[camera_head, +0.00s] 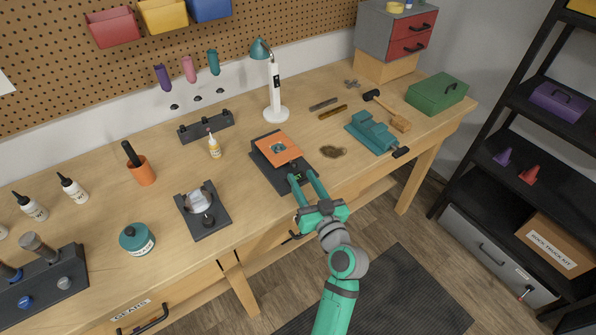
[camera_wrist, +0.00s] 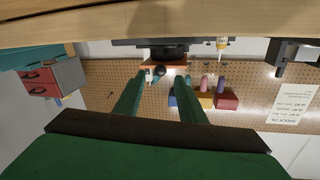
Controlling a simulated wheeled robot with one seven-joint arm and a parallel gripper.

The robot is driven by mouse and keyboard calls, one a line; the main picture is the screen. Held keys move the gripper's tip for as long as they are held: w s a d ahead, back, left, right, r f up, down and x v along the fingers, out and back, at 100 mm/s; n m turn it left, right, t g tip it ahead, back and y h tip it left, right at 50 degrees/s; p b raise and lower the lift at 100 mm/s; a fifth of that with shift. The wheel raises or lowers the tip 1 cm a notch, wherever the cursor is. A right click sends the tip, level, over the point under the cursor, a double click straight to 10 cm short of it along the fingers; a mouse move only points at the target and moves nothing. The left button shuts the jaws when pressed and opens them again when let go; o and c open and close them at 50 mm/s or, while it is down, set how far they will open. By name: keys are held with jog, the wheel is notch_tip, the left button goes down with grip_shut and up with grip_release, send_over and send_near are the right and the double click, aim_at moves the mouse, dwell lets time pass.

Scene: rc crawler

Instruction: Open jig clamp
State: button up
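The jig is a dark base (camera_head: 264,171) with an orange plate (camera_head: 279,149) on top, near the front edge of the bench. A grey round part shows in the plate's middle. In the wrist view, which is upside down, the jig's orange edge (camera_wrist: 164,65) and a black knob (camera_wrist: 160,71) show ahead, between the finger lines. My gripper (camera_head: 304,181) reaches to the jig's front side; it also shows in the wrist view (camera_wrist: 160,78). Its teal fingers are apart with nothing seen held. Whether they touch the clamp's knob or handle I cannot tell.
A second dark fixture (camera_head: 205,232) stands left of the jig. A teal vise (camera_head: 371,134) and a mallet (camera_head: 390,113) lie to the right. The bench's front edge is close below my gripper.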

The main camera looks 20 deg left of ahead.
jog(key=shift+x, duration=2)
grip_shut()
